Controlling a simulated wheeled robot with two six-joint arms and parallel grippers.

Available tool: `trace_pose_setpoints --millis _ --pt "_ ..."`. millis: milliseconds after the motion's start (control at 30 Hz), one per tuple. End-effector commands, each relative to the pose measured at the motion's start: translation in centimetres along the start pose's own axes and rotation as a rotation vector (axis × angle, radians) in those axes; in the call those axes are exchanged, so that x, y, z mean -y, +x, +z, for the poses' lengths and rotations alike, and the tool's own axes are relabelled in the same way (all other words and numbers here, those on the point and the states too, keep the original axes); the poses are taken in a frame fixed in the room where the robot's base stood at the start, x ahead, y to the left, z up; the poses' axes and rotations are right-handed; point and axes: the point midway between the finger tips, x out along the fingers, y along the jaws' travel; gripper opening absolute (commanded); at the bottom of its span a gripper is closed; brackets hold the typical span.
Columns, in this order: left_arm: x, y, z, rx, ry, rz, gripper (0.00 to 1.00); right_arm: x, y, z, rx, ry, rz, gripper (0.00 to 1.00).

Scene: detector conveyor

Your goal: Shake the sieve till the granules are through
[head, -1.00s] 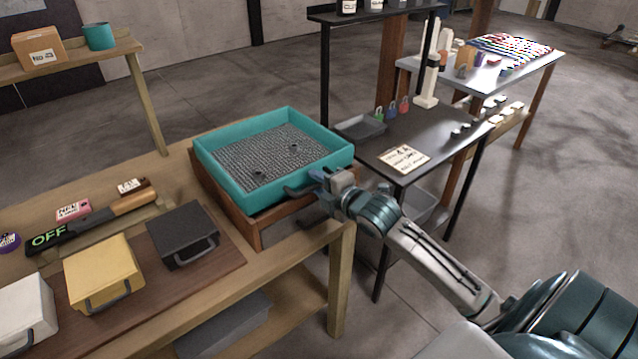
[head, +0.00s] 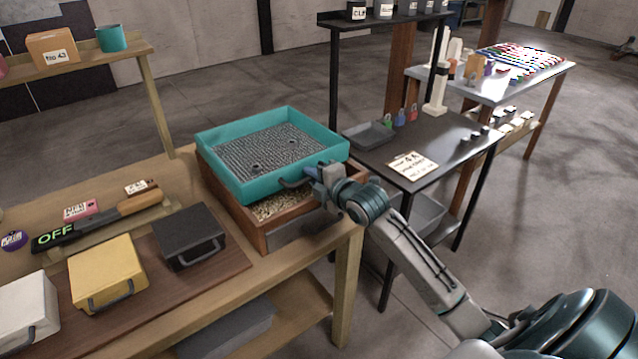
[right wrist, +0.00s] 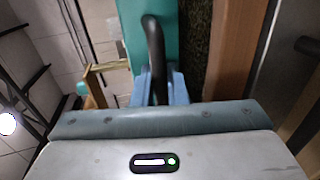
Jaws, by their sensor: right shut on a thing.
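The teal sieve (head: 250,187) has a grey mesh floor with two small dark lumps on it. It sits over an open wooden box (head: 240,222), set back so that a strip of tan granules (head: 268,209) shows in the box along its front. My right gripper (head: 316,174) is shut on the sieve's dark handle (head: 288,183) at its front right. In the right wrist view the handle (right wrist: 154,45) stands between the blue fingers (right wrist: 157,88), beside the teal wall. My left gripper is not in view.
On the bench's left are a black case (head: 189,236), a yellow case (head: 106,272) and a white case (head: 26,312). Behind them lies a dark bar marked OFF (head: 80,230). A dark table (head: 448,150) with a small tray (head: 369,135) stands close to the right.

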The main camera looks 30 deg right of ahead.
Motion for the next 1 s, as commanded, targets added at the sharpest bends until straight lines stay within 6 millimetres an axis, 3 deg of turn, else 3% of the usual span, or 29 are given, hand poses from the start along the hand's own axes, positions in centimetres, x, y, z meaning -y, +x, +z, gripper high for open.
trace_pose_setpoints --millis 233,267,333,767,1000 --pt "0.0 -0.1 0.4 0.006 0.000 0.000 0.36 -0.3 0.0 0.0 0.001 -0.002 0.006 0.00" --pt "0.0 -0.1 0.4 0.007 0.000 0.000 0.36 -0.3 0.0 0.0 0.001 -0.002 0.007 0.16" --pt "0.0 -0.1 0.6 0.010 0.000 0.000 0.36 -0.3 0.0 0.0 0.001 -0.002 0.007 0.30" --pt "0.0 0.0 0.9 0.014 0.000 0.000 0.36 -0.2 -0.1 0.0 0.000 -0.001 0.004 0.30" --pt "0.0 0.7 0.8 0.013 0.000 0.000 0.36 0.0 -2.8 0.0 0.000 -0.008 0.004 0.30"
